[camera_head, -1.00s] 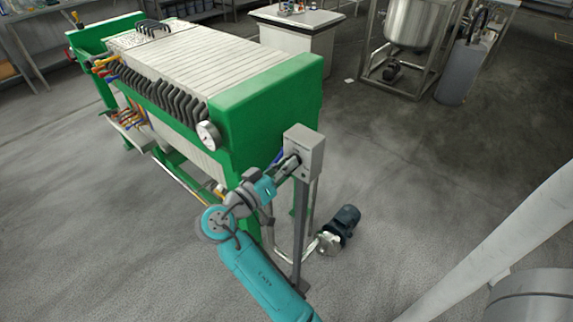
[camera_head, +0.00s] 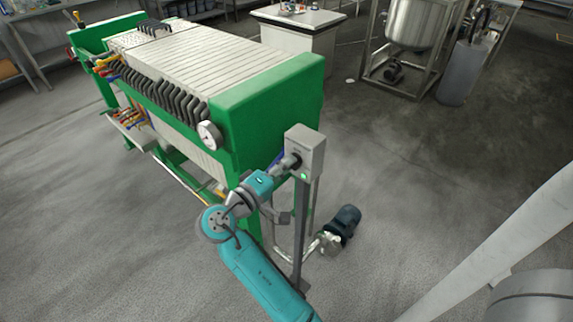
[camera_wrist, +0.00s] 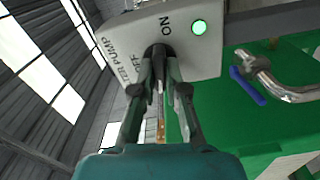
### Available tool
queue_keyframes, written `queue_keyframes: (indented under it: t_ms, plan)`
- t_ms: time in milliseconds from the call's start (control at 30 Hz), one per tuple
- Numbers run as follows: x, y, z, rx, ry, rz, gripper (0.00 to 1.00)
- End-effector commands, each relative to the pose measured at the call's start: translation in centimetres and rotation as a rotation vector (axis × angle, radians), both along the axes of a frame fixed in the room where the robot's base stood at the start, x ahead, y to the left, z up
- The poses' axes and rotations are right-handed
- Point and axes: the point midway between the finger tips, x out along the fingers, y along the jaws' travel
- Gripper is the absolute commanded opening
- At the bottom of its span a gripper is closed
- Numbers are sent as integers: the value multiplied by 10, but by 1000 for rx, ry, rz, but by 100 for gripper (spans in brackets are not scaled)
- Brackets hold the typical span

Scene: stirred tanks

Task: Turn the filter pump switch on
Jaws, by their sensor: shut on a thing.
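The grey filter pump switch box (camera_head: 305,148) stands on a post in front of the green filter press. In the wrist view its face (camera_wrist: 120,45) carries the words pump, OFF and ON, and a bright green lamp (camera_wrist: 199,27). The dark switch knob (camera_wrist: 157,50) is between OFF and ON on the face, mostly hidden by the fingers. My gripper (camera_wrist: 161,72) is shut on this knob, its fingers to either side of it. In the head view my gripper (camera_head: 289,162) meets the box's front. The knob's exact pointing direction is hard to tell.
The green filter press (camera_head: 265,110) stands right behind the box. A pump with a dark motor (camera_head: 346,220) sits on the floor beside the post. A bent metal pipe (camera_wrist: 270,82) with a blue handle shows in the wrist view.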

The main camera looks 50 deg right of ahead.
Motion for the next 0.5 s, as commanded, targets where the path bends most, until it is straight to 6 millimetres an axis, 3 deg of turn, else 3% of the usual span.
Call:
queue_keyframes:
  t_ms: [500]
  plan:
    - [1, 0, -1, -8, 213, 3, 0]
